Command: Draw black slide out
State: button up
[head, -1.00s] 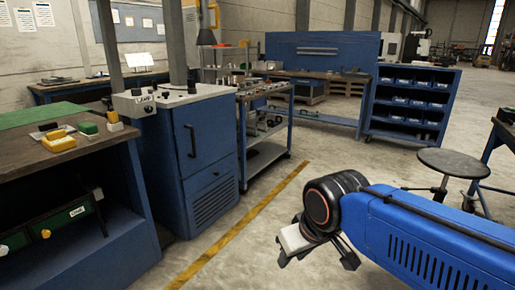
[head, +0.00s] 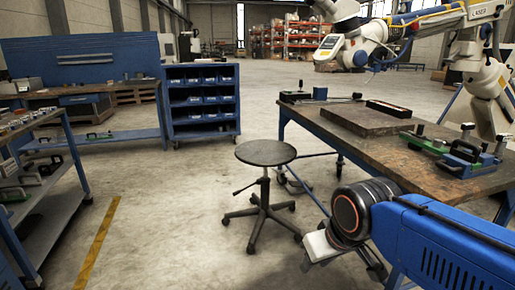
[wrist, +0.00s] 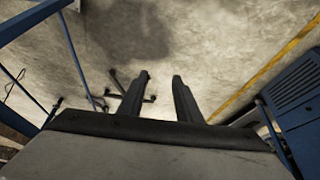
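My gripper (wrist: 161,77) is open and empty in the wrist view, its two dark fingers apart above bare concrete floor. In the head view my arm is at the lower right, beside the workbench (head: 350,160), with the fingers partly hidden. A white jointed arm (head: 372,42) reaches over the bench from the right. No slide shows near my gripper.
A round stool (head: 265,153) stands left of the bench, close to my arm. Green-based clamps (head: 425,142) lie on the bench. A blue trolley (head: 45,195) is at the left, a blue bin rack (head: 202,103) behind.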

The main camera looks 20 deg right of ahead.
aim_at(421, 127)
jog(key=i+j+z, duration=0.1)
jog(key=z, duration=0.35)
jog(key=i+j+z, duration=0.2)
jog(key=z, duration=0.2)
jog(key=i+j+z, duration=0.25)
jog(key=z, duration=0.2)
jog(key=i+j+z, duration=0.15)
jog(key=z, duration=0.3)
jog(key=i+j+z, duration=0.2)
jog(key=j, duration=0.2)
jog(key=j+z, duration=0.2)
jog(key=j, duration=0.2)
